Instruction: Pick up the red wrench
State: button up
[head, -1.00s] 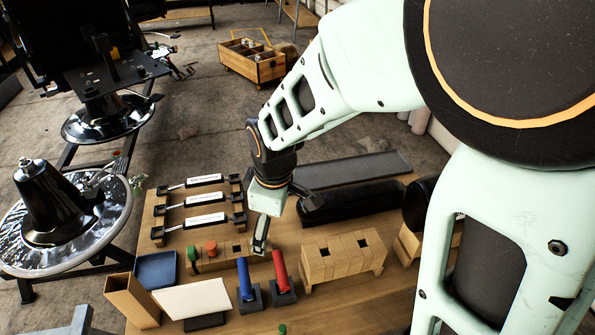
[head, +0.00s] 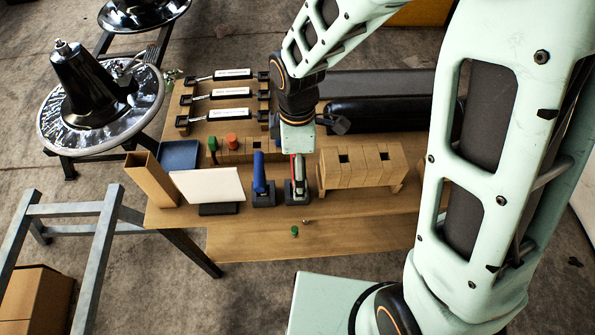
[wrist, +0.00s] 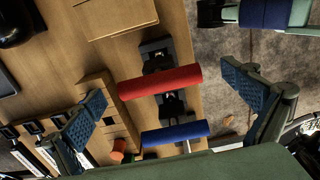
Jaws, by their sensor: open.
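The red wrench shows as a red cylindrical handle in the wrist view (wrist: 160,82), in a dark stand (wrist: 155,55) on the wooden table. In the head view only a sliver of the red handle (head: 292,166) shows; my gripper hides the rest. My gripper (head: 298,178) is open and points down over it. In the wrist view the red handle lies across the space between the two blue-padded fingers (wrist: 163,90). No finger visibly touches it, and the height gap is hard to tell.
A blue-handled tool (head: 259,172) stands just left of the red one. A wooden slotted block (head: 350,170) is close on the right. A white panel (head: 208,186) and a row of white-labelled tools (head: 231,93) are farther left. The table's front strip is mostly clear.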

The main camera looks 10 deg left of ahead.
notch_tip(320, 180, down, 4)
jog(key=shift+a+f, duration=0.15)
jog(key=shift+c, duration=0.3)
jog(key=c, duration=1.6)
